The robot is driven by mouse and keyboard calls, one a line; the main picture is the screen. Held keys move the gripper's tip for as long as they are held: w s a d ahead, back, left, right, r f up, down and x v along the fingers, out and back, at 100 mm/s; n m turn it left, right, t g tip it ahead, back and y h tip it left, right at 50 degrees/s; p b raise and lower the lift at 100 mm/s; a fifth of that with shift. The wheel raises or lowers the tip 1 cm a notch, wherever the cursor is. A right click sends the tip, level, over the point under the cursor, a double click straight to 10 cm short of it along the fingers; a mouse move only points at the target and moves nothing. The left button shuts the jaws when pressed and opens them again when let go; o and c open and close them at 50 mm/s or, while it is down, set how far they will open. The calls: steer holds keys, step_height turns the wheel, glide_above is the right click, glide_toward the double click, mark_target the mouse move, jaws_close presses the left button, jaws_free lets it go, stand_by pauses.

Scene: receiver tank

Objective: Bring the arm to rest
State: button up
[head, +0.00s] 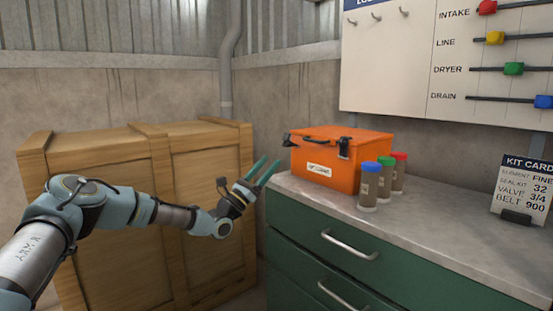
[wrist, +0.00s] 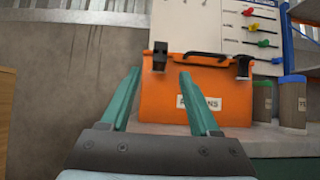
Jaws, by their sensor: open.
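My arm reaches in from the left in the head view, in front of a wooden crate. My gripper (head: 268,169) is open and empty, its two teal fingers pointing up and right toward the left end of the green cabinet. In the wrist view my gripper (wrist: 163,76) shows both fingers apart with nothing between them. The orange case (head: 326,173) stands closed on the countertop, ahead of the fingers. The orange case also fills the middle of the wrist view (wrist: 213,80). I cannot tell the exact gap between fingertips and case.
The wooden crate (head: 108,210) stands behind my arm. Blue, green and red capped jars stand right of the case on the grey countertop (head: 430,235). A kit card (head: 522,186) stands at the right. A wall board (head: 400,65) has hooks and coloured sliders.

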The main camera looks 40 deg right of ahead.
steer(key=shift+a+f, duration=0.45)
steer(key=shift+a, duration=0.15)
